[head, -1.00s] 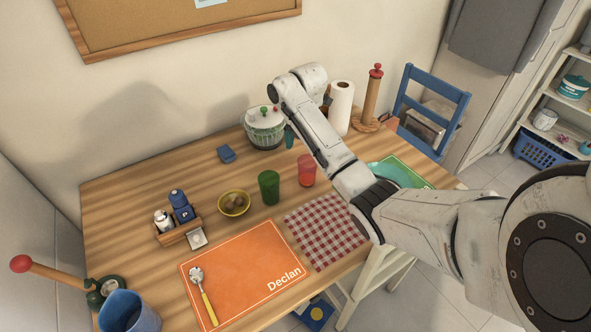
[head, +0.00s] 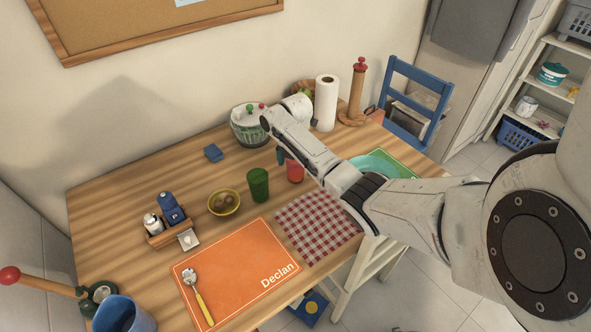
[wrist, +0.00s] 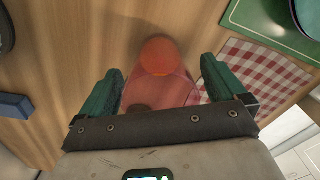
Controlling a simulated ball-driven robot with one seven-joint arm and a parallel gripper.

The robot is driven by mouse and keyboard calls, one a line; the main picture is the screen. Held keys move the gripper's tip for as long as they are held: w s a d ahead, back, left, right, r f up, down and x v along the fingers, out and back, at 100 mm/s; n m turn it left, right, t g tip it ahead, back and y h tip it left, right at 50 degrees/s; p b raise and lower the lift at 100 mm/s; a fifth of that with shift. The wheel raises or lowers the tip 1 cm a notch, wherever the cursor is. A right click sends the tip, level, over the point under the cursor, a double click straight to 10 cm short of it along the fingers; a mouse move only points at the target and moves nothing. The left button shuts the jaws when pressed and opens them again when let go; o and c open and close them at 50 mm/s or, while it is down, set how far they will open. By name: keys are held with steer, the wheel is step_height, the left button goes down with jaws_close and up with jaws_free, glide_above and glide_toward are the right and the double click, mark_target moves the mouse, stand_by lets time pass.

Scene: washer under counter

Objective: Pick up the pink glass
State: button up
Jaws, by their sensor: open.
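The pink glass (head: 295,172) stands on the wooden table, right of the green glass (head: 258,185) and partly covered by my arm. In the wrist view the see-through pink glass (wrist: 172,92) shows between the two green fingers of my gripper (wrist: 161,70), with an orange-red round end at the top. The fingers are apart, one on each side of the glass, and I see gaps beside it. In the head view one teal finger of my gripper (head: 281,157) shows just left of and behind the glass; the other finger is hidden.
A yellow bowl (head: 223,202) is left of the green glass. A checkered cloth (head: 318,226) lies in front. An orange placemat (head: 236,262) is at front left.

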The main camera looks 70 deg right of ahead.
steer(key=shift+f, duration=0.1)
steer(key=c, duration=1.2)
